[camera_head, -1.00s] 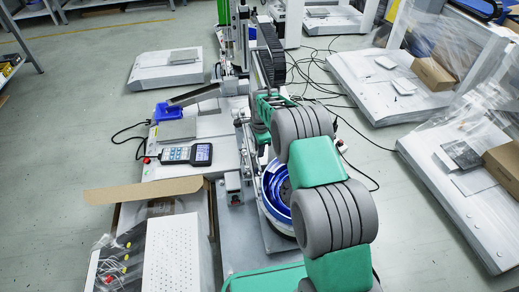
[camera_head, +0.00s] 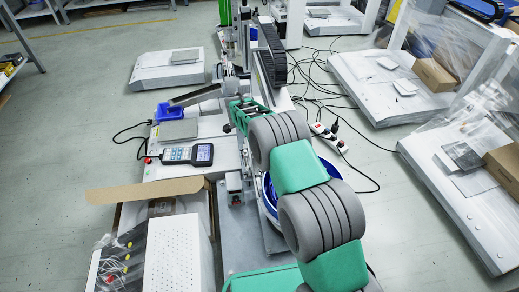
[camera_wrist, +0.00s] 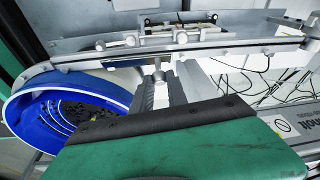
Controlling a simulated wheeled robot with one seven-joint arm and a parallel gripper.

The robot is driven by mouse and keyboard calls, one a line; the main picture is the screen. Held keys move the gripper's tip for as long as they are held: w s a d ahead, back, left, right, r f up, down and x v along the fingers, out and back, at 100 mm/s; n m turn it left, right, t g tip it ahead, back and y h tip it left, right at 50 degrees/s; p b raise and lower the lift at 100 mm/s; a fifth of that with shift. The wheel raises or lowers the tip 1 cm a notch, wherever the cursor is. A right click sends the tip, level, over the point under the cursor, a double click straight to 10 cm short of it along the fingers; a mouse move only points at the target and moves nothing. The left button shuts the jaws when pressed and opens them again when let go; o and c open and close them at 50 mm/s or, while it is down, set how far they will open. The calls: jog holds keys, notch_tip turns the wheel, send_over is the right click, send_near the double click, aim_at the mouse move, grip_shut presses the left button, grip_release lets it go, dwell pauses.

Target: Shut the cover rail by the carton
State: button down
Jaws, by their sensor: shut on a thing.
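The cover rail (camera_wrist: 195,53) is a long metal rail crossing the upper part of the wrist view. A short round knob (camera_wrist: 158,75) sticks out from its near side. My gripper (camera_wrist: 161,90) is shut on this knob, with its two fingers on either side of it. In the head view my green wrist is over the screw machine, and my arm hides most of the rail and the fingertips. The open carton (camera_head: 147,190) stands at the lower left, beside the machine, with one brown flap spread out.
A blue bowl feeder (camera_wrist: 72,105) sits left of my gripper; my arm partly hides it in the head view. A handheld controller (camera_head: 187,154) lies on the machine's base (camera_head: 170,172). A power strip (camera_head: 328,137) and cables lie on the floor to the right.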

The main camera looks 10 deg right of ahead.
jog(key=shift+s+a+f+h+p, duration=0.1)
jog(key=shift+a+h+p, duration=0.5)
jog(key=shift+h, duration=1)
jog(key=shift+a, duration=0.25)
jog(key=c, duration=1.3)
grip_release()
jog(key=p+v, duration=0.2)
jog(key=v, duration=0.6)
jog(key=shift+a+p, duration=0.1)
jog(key=shift+p, duration=0.3)
jog(key=shift+f, duration=0.1)
